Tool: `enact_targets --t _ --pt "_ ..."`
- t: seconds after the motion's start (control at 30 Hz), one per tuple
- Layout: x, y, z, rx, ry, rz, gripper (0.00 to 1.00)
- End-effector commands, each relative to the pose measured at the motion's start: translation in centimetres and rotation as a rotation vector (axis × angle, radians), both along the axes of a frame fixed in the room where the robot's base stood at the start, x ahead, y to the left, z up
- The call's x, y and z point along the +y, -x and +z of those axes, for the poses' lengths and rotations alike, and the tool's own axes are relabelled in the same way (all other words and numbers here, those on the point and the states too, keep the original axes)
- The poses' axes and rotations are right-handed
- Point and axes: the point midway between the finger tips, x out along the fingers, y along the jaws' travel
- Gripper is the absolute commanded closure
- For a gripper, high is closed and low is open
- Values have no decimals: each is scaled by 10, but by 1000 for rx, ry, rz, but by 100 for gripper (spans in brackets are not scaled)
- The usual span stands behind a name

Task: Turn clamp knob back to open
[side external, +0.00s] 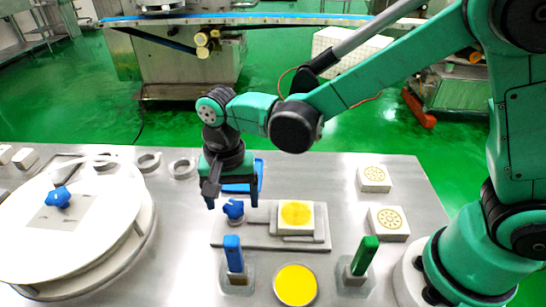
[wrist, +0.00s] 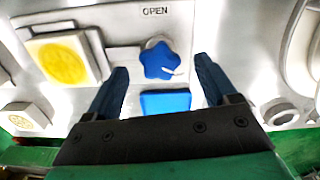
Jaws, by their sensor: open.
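The clamp knob (side external: 233,209) is a blue star-shaped knob on a grey clamp plate (side external: 262,242). It also shows in the wrist view (wrist: 161,61), below a printed OPEN label (wrist: 155,11). My gripper (side external: 232,201) is open and points down above the knob. In the wrist view the two dark fingers (wrist: 160,72) stand apart on either side of the knob, and no contact shows. A white block with a yellow disc (side external: 295,216) sits on the plate just right of the knob.
A round white turntable with another blue knob (side external: 59,197) stands at the left. A blue-handled tool (side external: 234,256) and a green-handled tool (side external: 362,256) stand in front, with a yellow disc (side external: 296,285) between them. White stamped blocks (side external: 388,222) lie at right.

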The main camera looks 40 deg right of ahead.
Motion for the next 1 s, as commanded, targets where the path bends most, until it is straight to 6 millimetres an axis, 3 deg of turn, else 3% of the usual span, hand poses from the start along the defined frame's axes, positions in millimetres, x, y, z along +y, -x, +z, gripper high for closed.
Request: enact_targets --t 0.13,0.4,0.6,0.7,1.0 --pt "0 0 -10 -1 -1 0 21" --pt "0 0 -11 -1 -1 1 21" --pt "0 0 -11 -1 0 1 78" --pt "0 0 -11 -1 0 1 100" --pt "0 0 -11 -1 -1 39 100"
